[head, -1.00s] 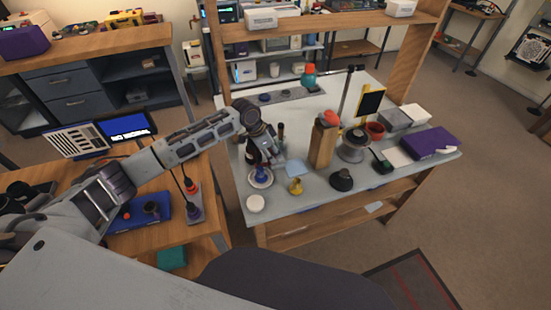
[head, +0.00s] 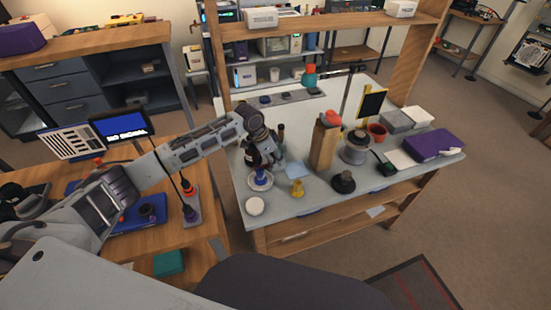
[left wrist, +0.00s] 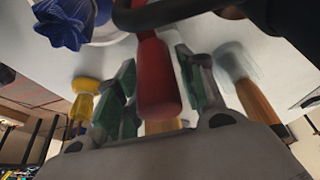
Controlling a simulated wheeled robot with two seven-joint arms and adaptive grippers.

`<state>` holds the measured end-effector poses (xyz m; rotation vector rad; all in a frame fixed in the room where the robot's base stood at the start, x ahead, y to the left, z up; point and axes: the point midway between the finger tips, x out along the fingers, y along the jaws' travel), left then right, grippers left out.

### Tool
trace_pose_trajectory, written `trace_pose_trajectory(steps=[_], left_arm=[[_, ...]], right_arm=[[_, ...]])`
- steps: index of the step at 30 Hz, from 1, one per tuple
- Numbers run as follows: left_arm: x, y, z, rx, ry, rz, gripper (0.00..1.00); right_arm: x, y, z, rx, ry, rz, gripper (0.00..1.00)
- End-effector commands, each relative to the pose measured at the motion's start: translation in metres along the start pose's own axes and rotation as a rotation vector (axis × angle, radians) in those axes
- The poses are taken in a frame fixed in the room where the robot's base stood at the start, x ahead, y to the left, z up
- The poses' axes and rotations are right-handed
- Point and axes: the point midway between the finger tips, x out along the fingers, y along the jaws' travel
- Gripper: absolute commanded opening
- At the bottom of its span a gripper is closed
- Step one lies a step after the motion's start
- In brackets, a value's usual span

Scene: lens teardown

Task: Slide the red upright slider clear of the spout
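The red upright slider (left wrist: 157,85) shows in the left wrist view as a red rounded post between the green-padded fingers of my left gripper (left wrist: 158,70). The fingers are drawn in close to both its sides and look shut on it. A black curved bar (left wrist: 175,12), perhaps the spout, crosses by the slider's far end; whether they touch is unclear. In the head view my left gripper (head: 264,156) is over the left part of the pale table (head: 232,188), and it hides the slider. My right gripper is not in view.
A blue fluted knob (left wrist: 65,22) is close by in the left wrist view. A white disc (head: 254,206) lies at the front left.

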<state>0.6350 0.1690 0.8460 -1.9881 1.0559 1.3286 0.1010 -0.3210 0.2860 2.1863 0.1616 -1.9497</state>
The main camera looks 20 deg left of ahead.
Motion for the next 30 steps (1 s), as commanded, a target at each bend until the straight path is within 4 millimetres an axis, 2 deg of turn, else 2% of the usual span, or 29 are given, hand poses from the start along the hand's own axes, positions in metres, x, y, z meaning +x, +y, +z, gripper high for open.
trace_pose_trajectory(steps=[4, 12, 13, 23, 30], left_arm=[[0.0, 0.0, 0.0, 0.0, 0.0, 0.0, 0.37], [0.0, 0.0, 0.0, 0.0, 0.0, 0.0, 0.02], [0.0, 0.0, 0.0, 0.0, 0.0, 0.0, 0.0], [0.0, 0.0, -0.001, 0.0, 0.0, 0.001, 0.0], [0.005, 0.0, -0.015, 0.0, 0.002, 0.002, 0.0]], right_arm=[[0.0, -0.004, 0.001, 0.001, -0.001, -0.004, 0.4], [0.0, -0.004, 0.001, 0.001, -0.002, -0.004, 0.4], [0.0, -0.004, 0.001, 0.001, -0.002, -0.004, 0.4], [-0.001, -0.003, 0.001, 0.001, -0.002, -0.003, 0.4], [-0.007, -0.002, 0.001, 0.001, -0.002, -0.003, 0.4]])
